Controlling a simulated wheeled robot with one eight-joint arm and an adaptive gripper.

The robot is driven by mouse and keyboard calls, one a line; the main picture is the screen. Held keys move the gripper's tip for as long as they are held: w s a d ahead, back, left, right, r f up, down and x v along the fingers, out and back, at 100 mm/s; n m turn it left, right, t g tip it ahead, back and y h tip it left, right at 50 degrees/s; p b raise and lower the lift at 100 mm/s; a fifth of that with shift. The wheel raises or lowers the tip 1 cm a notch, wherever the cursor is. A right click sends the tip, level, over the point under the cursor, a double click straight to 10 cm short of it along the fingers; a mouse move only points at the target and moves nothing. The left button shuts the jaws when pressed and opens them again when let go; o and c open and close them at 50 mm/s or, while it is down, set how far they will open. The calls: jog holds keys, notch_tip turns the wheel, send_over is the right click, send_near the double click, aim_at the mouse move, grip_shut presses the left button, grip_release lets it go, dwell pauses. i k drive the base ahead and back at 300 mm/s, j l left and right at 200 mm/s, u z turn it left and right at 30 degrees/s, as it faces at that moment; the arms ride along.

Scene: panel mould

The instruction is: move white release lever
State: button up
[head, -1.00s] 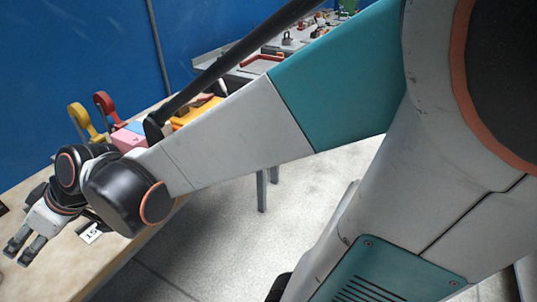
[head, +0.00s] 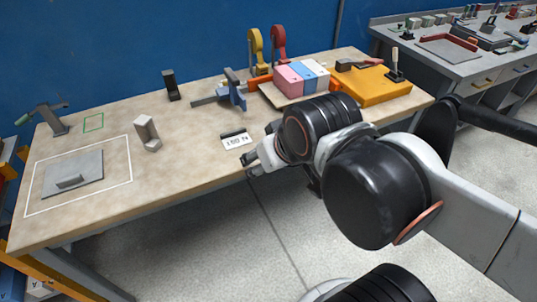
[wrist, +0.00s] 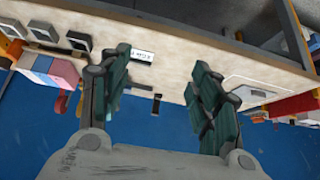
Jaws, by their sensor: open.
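No part is clearly readable as a white release lever. A pale grey-white upright piece (head: 147,133) stands mid-bench, left of my gripper. A grey plate with a raised handle (head: 72,172) lies inside a white outline on the bench's left. My gripper (head: 255,163) is over the bench's front edge, beside a small display sign (head: 237,141), apart from the pale piece. In the wrist view my gripper (wrist: 160,72) has its dark green fingers wide apart with nothing between them. The wrist view also shows a pale plate (wrist: 243,90) beyond the right finger.
A dark clamp with a green handle (head: 46,116) stands at the back left. A black block (head: 171,85), a blue vise (head: 233,90), pink and blue blocks (head: 300,77) and an orange box (head: 370,88) stand further back or right. The bench middle is mostly clear.

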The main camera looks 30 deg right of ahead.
aim_at(395, 55)
jog(key=z, duration=1.65)
